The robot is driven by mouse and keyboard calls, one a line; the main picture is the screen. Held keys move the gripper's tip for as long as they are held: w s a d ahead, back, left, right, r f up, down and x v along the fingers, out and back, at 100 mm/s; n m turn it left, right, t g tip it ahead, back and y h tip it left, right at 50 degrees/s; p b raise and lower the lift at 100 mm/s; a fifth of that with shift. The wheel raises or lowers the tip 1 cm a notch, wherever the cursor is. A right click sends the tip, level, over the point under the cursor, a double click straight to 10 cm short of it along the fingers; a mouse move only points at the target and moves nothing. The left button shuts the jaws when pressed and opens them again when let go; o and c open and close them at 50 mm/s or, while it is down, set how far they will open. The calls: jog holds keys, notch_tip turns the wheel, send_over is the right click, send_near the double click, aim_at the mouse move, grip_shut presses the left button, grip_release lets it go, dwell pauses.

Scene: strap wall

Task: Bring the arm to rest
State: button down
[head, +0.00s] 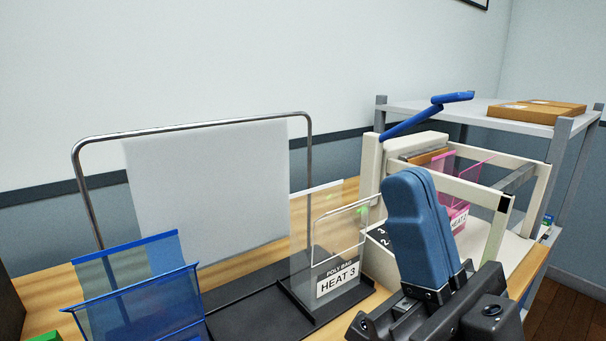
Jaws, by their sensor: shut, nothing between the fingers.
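My gripper (408,182) is at the lower right of the head view. Its two blue fingers point upward from a black mount and lie against each other, shut with nothing held. It stands in front of the cream frame machine (381,263) and hides part of it. A clear poly bag holder labelled HEAT 3 (338,283) is just left of the fingers. In the picture there is a narrow gap between them. The rest of my arm is cut off by the bottom edge.
A metal hoop (190,127) with a pale sheet (205,195) stands on the wooden table (52,290). A blue tray-like holder (140,300) is at front left. A shelf (470,110) with a cardboard box (535,112) is behind.

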jog(key=s+d+f+m+g+h, duration=0.1)
jog(key=s+d+f+m+h, duration=0.2)
jog(key=s+f+m+h, duration=0.35)
jog(key=s+d+f+m+h, duration=0.3)
jog(key=s+d+f+h, duration=0.1)
jog(key=f+h, duration=0.55)
jog(key=s+d+f+m+g+h, duration=0.1)
jog(key=s+d+f+m+h, duration=0.2)
jog(key=s+f+m+h, duration=0.35)
jog(key=s+d+f+n+g+p, duration=0.1)
jog(key=s+d+f+n+g, duration=0.2)
jog(key=s+f, duration=0.3)
jog(key=shift+s+d+n+g, duration=0.4)
jog(key=shift+s+d+g, duration=0.25)
jog(key=shift+s, duration=0.5)
jog(key=shift+a, duration=0.15)
